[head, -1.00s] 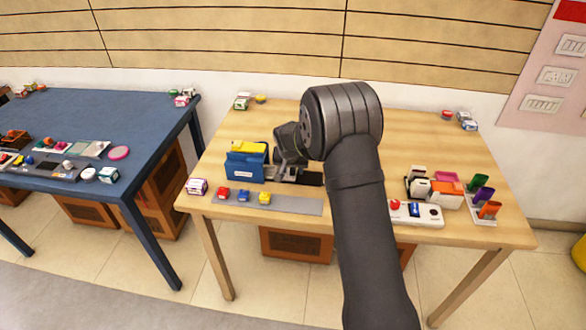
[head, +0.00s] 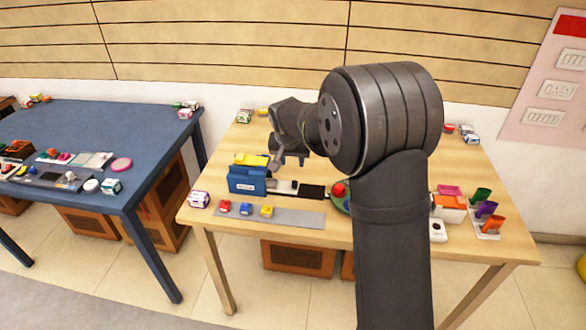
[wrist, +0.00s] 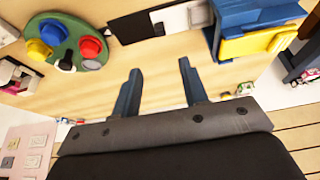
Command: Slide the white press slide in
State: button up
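The press is a blue block (head: 246,181) with a yellow top part (head: 250,159), standing at the left of the wooden table. The white press slide (head: 282,187) shows at the block's right side, with a dark knob and a black pad (head: 312,192) beyond it. In the wrist view the white slide (wrist: 188,17) lies against the blue block (wrist: 250,12). How deep it sits inside cannot be told. My gripper (head: 289,161) is above and behind the slide in the head view. Its two blue fingers (wrist: 160,83) are apart, with nothing between them.
A round green base with red, yellow and blue knobs (wrist: 62,42) stands beyond the black pad. A grey strip (head: 290,217) with small coloured blocks lies in front of the press. An orange box (head: 448,207) and coloured holders stand right. Bare wood lies below my fingers.

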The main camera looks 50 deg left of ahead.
jog(key=shift+v, duration=1.05)
jog(key=m+g, duration=0.6)
jog(key=m, duration=1.2)
send_over(294, 182)
jog(key=w+d, duration=0.5)
jog(key=x, duration=1.7)
jog(key=shift+s+r, duration=0.1)
jog(key=shift+s, duration=0.1)
